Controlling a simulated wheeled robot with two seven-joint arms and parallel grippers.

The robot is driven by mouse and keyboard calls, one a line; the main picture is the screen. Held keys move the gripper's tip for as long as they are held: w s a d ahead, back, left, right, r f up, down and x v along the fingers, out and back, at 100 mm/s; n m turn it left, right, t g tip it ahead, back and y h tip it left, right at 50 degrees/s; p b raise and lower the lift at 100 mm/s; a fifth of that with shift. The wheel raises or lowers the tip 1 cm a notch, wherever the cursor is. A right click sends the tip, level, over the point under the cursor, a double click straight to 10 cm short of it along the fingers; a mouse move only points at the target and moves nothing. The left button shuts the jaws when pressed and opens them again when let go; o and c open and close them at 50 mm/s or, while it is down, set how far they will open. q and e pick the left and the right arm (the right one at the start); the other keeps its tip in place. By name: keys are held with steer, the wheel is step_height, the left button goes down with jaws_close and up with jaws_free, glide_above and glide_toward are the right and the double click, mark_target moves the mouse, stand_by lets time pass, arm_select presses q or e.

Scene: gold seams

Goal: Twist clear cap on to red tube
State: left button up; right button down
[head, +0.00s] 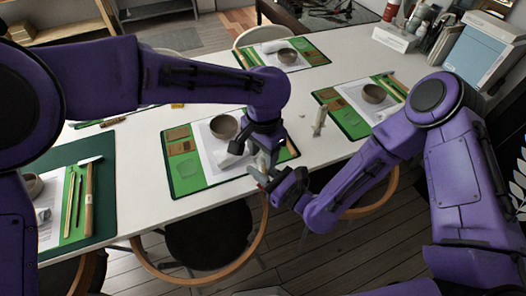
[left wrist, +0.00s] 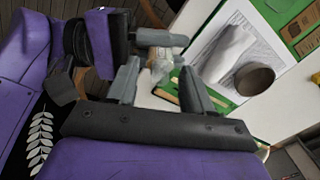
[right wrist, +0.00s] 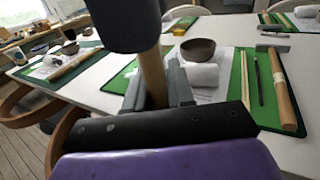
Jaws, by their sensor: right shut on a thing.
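My right gripper (right wrist: 158,92) is shut on a brown shaft (right wrist: 152,72). A thick dark piece (right wrist: 122,25) is above the shaft in the right wrist view. I cannot tell whether this is the tube. A small red spot (head: 262,186) shows beside my right gripper (head: 272,184) in the head view. My left gripper (left wrist: 158,88) has its fingers apart, close to the right gripper over the table's front edge. A pale, see-through thing (left wrist: 161,66) shows between the left fingertips. I cannot tell whether it is the clear cap or lies beyond. The arms hide much of this.
The white table (head: 140,165) carries several green mats (head: 187,185) with bowls (head: 224,127), papers and wooden tools. A pale upright piece (head: 319,122) stands on bare table to the right. Chairs (head: 208,235) line the front edge. Bottles and boxes (head: 484,50) stand at the back right.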

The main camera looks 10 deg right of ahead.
arm_select(q)
step_height(320, 180, up, 12)
stand_by(0.6)
stand_by(0.5)
